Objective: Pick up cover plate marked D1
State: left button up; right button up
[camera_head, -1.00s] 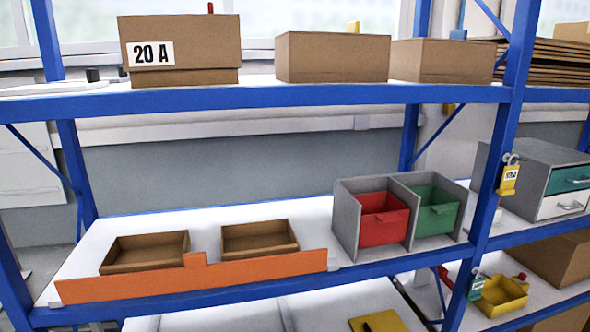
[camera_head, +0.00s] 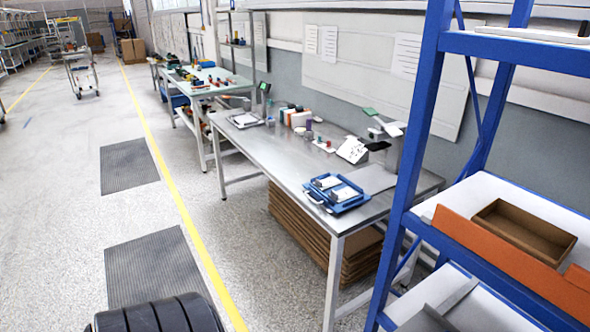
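I cannot make out a cover plate marked D1; no such marking is legible from here. A blue tray (camera_head: 336,193) sits on the near end of the steel workbench (camera_head: 277,158), with pale flat pieces (camera_head: 345,193) in it. Their markings are too small to read. A white sign or card (camera_head: 352,150) stands behind the tray, its text not readable. Neither of my grippers is in view.
A blue shelf rack (camera_head: 421,130) stands at the right, with a brown open box (camera_head: 523,230) behind an orange strip (camera_head: 515,262). Stacked brown cardboard (camera_head: 310,235) lies under the workbench. Open floor (camera_head: 60,200) with dark mats (camera_head: 128,165) and a yellow line is at the left.

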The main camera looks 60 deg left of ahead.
aim_at(341, 195)
jog(key=u, duration=1.5)
jog(key=i+j+z, duration=0.1)
jog(key=i+j, duration=0.05)
jog(key=j, duration=0.1)
